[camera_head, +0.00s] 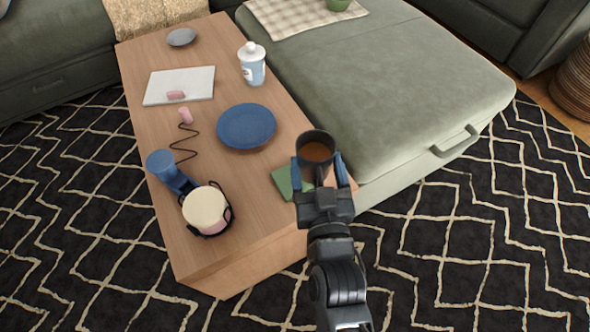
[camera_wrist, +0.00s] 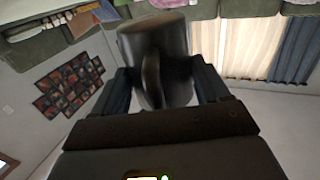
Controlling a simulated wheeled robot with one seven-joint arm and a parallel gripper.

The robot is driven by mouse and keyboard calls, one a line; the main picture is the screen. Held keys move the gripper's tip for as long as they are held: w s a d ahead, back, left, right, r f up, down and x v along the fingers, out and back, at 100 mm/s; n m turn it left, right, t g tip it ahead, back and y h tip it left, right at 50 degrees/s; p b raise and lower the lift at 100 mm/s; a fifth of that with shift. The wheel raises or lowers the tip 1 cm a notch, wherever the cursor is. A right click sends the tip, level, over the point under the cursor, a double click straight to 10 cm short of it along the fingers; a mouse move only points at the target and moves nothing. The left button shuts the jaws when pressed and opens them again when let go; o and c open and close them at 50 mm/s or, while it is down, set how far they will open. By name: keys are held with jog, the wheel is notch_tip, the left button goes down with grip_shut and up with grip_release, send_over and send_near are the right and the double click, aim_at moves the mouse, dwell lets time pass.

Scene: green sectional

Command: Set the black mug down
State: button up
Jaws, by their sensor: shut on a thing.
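The black mug (camera_head: 316,137), with brown inside, is upright between the fingers of my gripper (camera_head: 318,172). My gripper is shut on it near the right edge of the wooden coffee table (camera_head: 235,262). In the wrist view the mug (camera_wrist: 154,45) fills the space between the fingers (camera_wrist: 160,85), its handle facing the camera. The mug's base is hidden in the head view, so I cannot tell its height over the table. A green square (camera_head: 283,182) lies on the table beside my gripper, partly hidden by it.
A blue plate (camera_head: 246,126) lies left of the mug. A white bottle (camera_head: 252,65), a white board (camera_head: 180,86), a grey dish (camera_head: 181,37) and a headphone-like blue item with a cream cylinder (camera_head: 205,208) are also on the table. The green sofa seat (camera_head: 400,80) adjoins at right.

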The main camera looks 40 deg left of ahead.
jog(key=a+f, duration=0.1)
jog(key=a+p, duration=0.1)
jog(key=a, duration=0.1)
jog(key=a+f, duration=0.1)
jog(key=shift+s+a+f+p, duration=0.3)
jog(key=shift+a+f+p, duration=0.05)
jog(key=shift+a+p, duration=0.05)
jog(key=shift+f+b, duration=1.55)
jog(key=shift+f, duration=0.5)
jog(key=shift+f, duration=0.2)
jog(key=o, duration=1.4)
jog(key=shift+r, duration=0.2)
jog(key=p+v, duration=0.3)
jog(key=v, duration=0.9)
